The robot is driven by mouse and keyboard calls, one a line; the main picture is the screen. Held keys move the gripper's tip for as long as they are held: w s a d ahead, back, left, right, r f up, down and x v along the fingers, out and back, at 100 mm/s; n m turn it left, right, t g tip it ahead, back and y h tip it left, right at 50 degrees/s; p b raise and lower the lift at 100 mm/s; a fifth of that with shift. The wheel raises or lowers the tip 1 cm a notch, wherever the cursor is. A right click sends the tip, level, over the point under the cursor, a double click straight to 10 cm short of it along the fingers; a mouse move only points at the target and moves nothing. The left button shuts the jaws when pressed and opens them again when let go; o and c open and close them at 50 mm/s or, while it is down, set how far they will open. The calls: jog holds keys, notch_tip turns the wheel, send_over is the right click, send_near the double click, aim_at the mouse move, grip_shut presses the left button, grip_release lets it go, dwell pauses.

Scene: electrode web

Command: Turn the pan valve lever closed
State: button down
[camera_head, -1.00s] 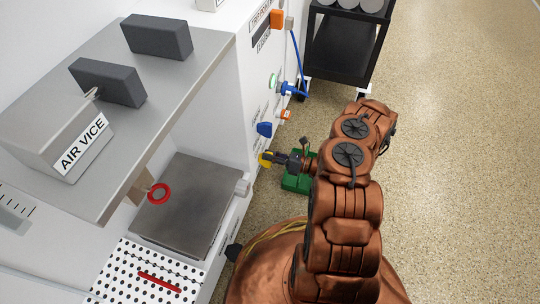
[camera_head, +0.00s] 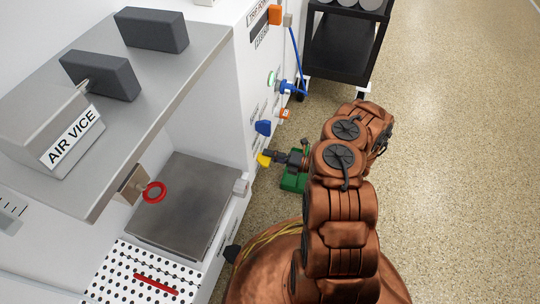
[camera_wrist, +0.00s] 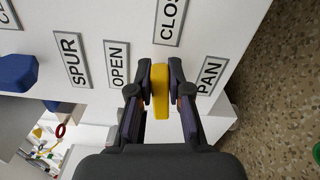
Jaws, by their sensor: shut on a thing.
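The pan valve lever (camera_wrist: 160,92) is yellow and stands out from the white panel in the wrist view. My gripper (camera_wrist: 160,88) is shut on it, with one finger on each side. In the wrist view the lever lies along the picture's up-down line, its upper end near the CLOSED label (camera_wrist: 169,22), which is cut off at the top edge. The OPEN label (camera_wrist: 117,65) is to its left and the PAN label (camera_wrist: 210,76) to its right. In the head view the yellow lever (camera_head: 263,160) shows at the tip of my gripper (camera_head: 272,157).
A blue lever (camera_wrist: 17,72) sits left of the SPUR label (camera_wrist: 72,60). It also shows in the head view (camera_head: 263,127), above the yellow one. A green object (camera_head: 293,182) is on the floor below my wrist. A black cart (camera_head: 343,45) stands at the back.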

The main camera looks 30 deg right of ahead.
jog(key=shift+f+m, duration=0.2)
jog(key=shift+m, duration=0.8)
jog(key=c, duration=1.1)
grip_release()
jog(key=shift+d, duration=0.1)
jog(key=v, duration=1.2)
jog(key=shift+r, duration=0.1)
